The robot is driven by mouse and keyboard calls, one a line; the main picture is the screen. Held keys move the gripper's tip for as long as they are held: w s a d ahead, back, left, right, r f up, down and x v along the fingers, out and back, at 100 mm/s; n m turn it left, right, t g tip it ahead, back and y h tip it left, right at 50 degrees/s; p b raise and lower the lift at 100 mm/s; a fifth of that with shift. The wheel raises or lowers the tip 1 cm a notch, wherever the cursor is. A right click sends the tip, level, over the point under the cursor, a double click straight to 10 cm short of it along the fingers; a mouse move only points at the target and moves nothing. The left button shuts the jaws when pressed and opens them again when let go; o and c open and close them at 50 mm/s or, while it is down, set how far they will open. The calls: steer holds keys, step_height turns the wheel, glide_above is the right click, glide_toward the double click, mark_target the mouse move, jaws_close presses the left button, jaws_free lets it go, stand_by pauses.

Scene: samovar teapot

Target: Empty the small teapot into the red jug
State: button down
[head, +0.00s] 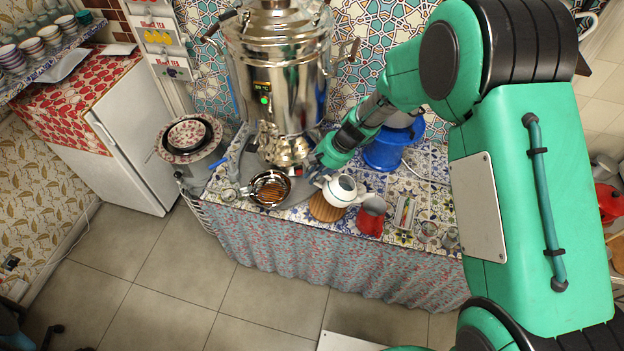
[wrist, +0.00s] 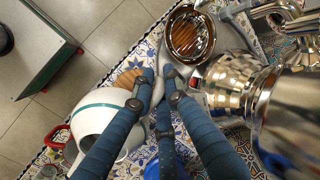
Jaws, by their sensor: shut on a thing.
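The small white teapot (head: 341,192) with a teal rim shows over the right part of a round wooden trivet (head: 322,210). I cannot tell whether it touches the trivet. Its right side is close to the red jug (head: 369,222), which stands upright on the counter. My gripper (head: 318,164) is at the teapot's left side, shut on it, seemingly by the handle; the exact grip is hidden. In the wrist view, the blue fingers of my gripper (wrist: 158,82) come together beside the white teapot (wrist: 92,122). The red jug (wrist: 56,136) shows partly at lower left.
A large silver samovar (head: 275,65) stands behind. A blue container (head: 384,152) is behind the teapot. A small tray (head: 405,212) and glasses (head: 429,231) are right of the jug. The counter's front edge is close.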

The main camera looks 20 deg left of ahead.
steer(key=shift+w+d+r+y+b, duration=0.1)
steer(key=shift+d+r+y+b, duration=0.3)
steer(key=shift+r+b, duration=0.45)
steer(key=shift+d+r+y+b, duration=0.2)
steer(key=shift+r+y+b, duration=0.35)
steer(key=shift+r, duration=0.45)
steer(key=shift+w+d+r+y+b, duration=0.1)
steer(key=shift+d+r+y+b, duration=0.25)
steer(key=shift+r, duration=0.3)
steer(key=shift+d+r+y+b, duration=0.15)
steer(key=shift+d+r+y, duration=0.15)
steer(key=shift+r+y, duration=0.3)
steer(key=shift+w+d+r+y, duration=0.1)
steer(key=shift+d+r+y, duration=0.25)
steer(key=shift+d+r, duration=0.25)
steer(key=shift+d+r+y, duration=0.35)
steer(key=shift+d+r, duration=0.05)
steer(key=shift+r, duration=0.4)
steer(key=w+d+r+y+b, duration=0.1)
steer(key=d+r+y+b, duration=0.3)
steer(key=d, duration=0.5)
steer(key=d+r+g+y+b, duration=0.1)
steer(key=d+r+y+b, duration=0.3)
steer(key=d, duration=0.5)
steer(key=shift+w+g+y+b, duration=0.35)
steer(key=shift+y+b, duration=0.4)
steer(key=shift+y, duration=0.35)
stand_by(0.6)
